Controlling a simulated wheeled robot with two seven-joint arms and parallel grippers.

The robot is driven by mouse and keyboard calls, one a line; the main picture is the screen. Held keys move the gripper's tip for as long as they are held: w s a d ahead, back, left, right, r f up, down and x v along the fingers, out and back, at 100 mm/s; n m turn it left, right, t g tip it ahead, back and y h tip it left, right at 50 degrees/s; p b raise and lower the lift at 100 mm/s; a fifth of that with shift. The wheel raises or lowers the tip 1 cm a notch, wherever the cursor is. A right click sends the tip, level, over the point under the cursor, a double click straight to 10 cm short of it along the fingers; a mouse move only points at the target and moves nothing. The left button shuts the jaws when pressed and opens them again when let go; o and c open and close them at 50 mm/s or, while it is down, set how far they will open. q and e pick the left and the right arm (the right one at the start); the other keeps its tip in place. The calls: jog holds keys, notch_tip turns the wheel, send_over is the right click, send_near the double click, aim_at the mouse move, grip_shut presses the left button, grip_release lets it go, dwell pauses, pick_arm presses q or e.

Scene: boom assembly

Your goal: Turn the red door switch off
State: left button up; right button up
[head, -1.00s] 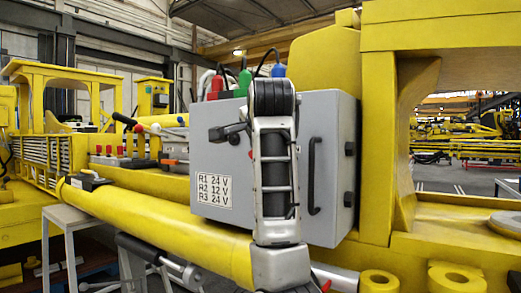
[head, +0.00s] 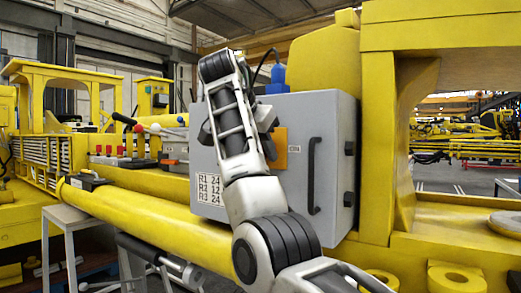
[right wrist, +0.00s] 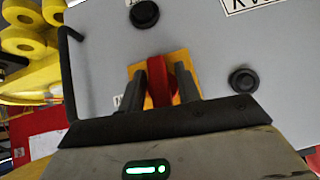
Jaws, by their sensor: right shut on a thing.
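A red door switch (right wrist: 158,82) on a yellow-orange plate is on the grey cabinet door, seen in the right wrist view. My right gripper (right wrist: 160,88) has one dark finger on each side of the red handle and is shut on it. In the head view, my right arm and gripper (head: 262,122) are in front of the door and hide the red handle. Part of the yellow-orange plate (head: 277,148) shows beside the gripper. My left gripper is not in view.
The grey cabinet (head: 335,115) has a black door handle (head: 312,175) right of the switch and a white voltage label (head: 209,189) at lower left. Black round knobs (right wrist: 144,14) are near the switch. Yellow boom structures surround the cabinet.

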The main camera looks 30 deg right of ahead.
jog(key=shift+n+g, duration=0.3)
jog(key=shift+g, duration=0.1)
jog(key=shift+r, duration=0.1)
jog(key=o, duration=0.6)
jog(key=shift+o, duration=0.2)
